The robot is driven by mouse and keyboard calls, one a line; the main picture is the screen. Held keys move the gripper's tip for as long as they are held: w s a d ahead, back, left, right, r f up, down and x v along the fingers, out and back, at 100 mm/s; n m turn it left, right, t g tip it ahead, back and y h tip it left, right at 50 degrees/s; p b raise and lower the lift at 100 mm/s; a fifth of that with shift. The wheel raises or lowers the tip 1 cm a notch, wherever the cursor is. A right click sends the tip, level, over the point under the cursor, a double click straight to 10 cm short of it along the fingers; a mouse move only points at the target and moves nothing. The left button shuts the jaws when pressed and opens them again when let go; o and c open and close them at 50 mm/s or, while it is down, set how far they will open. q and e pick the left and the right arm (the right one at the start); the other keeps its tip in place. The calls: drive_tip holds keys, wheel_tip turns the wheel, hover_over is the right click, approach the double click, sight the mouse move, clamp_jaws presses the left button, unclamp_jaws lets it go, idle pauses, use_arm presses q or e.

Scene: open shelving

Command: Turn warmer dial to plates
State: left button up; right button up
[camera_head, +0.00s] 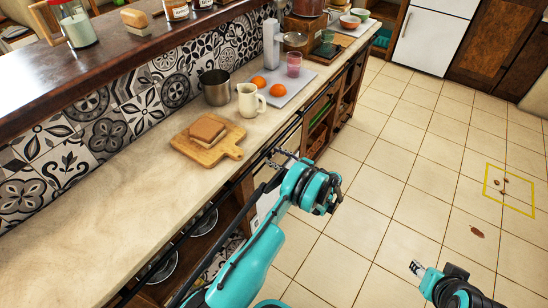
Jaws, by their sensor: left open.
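I cannot make out a warmer dial in the head view. A pale panel (266,203) shows under the counter edge, mostly hidden behind my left arm; I cannot tell whether it belongs to the warmer. My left gripper (277,158) is at the counter's front edge, just right of the cutting board's handle. It is open, small in view, with nothing seen between its fingers. My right gripper (416,268) is low at the right, over the tiled floor and away from the counter. Its fingers are too small to judge.
The counter (100,215) holds a cutting board (225,150) with bread-like slices, a metal pot (215,88), a cream pitcher (248,100), and a tray (290,97) with two oranges and a pink glass. Open shelves lie below. The floor at right has small brown bits inside a yellow outline (509,189).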

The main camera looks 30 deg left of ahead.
use_arm(q)
drive_tip(key=shift+a, duration=0.6)
clamp_jaws()
drive_tip(key=shift+m, duration=0.3)
drive_tip(key=shift+f+m+t, duration=0.15)
drive_tip(key=shift+m+t, duration=0.3)
drive_tip(key=shift+m, duration=6.6)
drive_tip(key=shift+f+m+t, duration=0.1)
drive_tip(key=shift+m+t, duration=0.35)
drive_tip(key=shift+m, duration=6.6)
